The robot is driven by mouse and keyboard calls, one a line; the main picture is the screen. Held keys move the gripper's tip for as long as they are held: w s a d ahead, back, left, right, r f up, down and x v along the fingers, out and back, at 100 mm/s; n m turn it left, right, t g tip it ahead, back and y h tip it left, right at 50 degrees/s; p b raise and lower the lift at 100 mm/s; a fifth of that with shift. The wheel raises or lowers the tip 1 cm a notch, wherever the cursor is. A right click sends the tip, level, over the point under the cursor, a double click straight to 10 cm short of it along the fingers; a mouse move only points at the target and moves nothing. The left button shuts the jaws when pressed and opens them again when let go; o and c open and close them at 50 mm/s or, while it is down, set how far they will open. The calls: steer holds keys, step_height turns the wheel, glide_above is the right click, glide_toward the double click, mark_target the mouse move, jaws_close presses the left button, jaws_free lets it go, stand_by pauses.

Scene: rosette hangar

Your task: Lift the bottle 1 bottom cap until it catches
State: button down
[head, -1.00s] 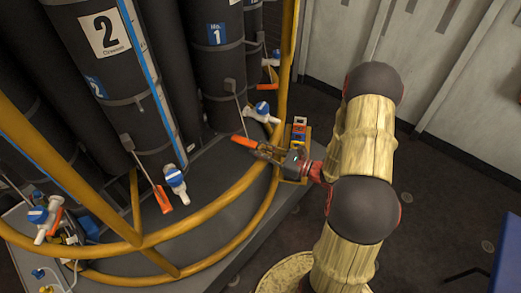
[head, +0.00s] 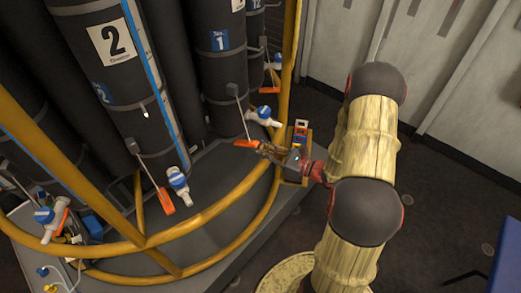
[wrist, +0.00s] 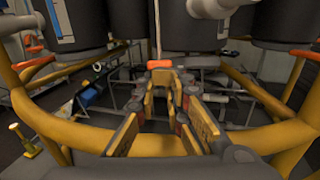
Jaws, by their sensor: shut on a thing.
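Bottle 1 (head: 222,70) is a dark grey cylinder with a blue number label, standing in the frame in the head view. Its orange bottom cap (head: 245,143) hangs at the lower end of a thin rod below the bottle. In the wrist view the orange cap (wrist: 160,63) shows just beyond my fingertips. My gripper (head: 260,148) reaches in from the right, and its fingers are closed together at the cap. In the wrist view my gripper (wrist: 160,76) partly hides the contact. The cap sits low, apart from the bottle's bottom edge.
A yellow rail (head: 225,203) curves in front of the bottles, with a yellow post (head: 287,70) at right. A blue-and-white valve (head: 263,116) is close above the cap. Bottle 2 (head: 125,85) stands left with its own orange cap (head: 166,201). Open floor lies to the right.

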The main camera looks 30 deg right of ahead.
steer(key=shift+w+a+r+p, duration=0.15)
steer(key=shift+w+r+p, duration=0.2)
steer(key=shift+r, duration=0.35)
steer(key=shift+f, duration=0.15)
steer(key=shift+s+d+f+b, duration=0.15)
steer(key=shift+f+b, duration=0.4)
steer(key=shift+f, duration=0.3)
steer(key=shift+s+d+f+b, duration=0.1)
steer(key=shift+f+b, duration=0.4)
steer(key=shift+f, duration=0.35)
steer(key=shift+s, duration=0.1)
steer(key=p+v, duration=0.1)
steer(key=v, duration=0.9)
